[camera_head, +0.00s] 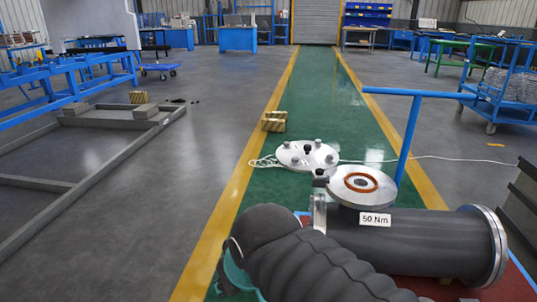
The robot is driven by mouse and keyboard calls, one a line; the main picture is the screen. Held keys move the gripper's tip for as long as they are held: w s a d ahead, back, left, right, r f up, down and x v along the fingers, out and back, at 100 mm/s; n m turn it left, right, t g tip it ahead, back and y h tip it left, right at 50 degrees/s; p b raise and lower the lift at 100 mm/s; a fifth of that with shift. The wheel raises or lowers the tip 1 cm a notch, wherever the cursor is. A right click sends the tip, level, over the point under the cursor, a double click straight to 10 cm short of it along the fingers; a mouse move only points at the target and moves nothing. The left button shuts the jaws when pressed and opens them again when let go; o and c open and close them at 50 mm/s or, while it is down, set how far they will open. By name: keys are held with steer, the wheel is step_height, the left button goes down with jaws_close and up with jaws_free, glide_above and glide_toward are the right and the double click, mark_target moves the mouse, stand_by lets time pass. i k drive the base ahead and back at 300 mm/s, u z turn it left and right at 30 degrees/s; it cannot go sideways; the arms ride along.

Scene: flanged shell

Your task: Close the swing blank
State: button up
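A dark grey shell (418,243) lies on its side at the lower right, with a metal end flange (493,247) and a white "50 Nm" tag (375,219). On its top, a round metal flange (340,186) carries an orange-brown ring (361,182) and is uncovered. A pale round plate with several knobs, which looks like the swing blank (300,156), is beyond and left of this flange, apart from the ring. A metal bracket with a dark knob (320,182) stands at the flange's left side. My gripper is not recognisable in this view.
A blue post with a horizontal bar (404,150) rises behind the flange. A dark ribbed form (310,262) fills the lower middle and hides part of the shell. A pale cord crosses the green lane. A striped box (273,121) stands beyond.

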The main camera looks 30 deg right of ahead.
mark_target(313, 159)
steer(key=u, duration=0.05)
steer(key=k, duration=0.8)
steer(key=z, duration=1)
steer(key=i, duration=1)
steer(key=k, duration=1)
steer(key=u, duration=0.5)
steer(key=i, duration=1)
steer(key=z, duration=0.55)
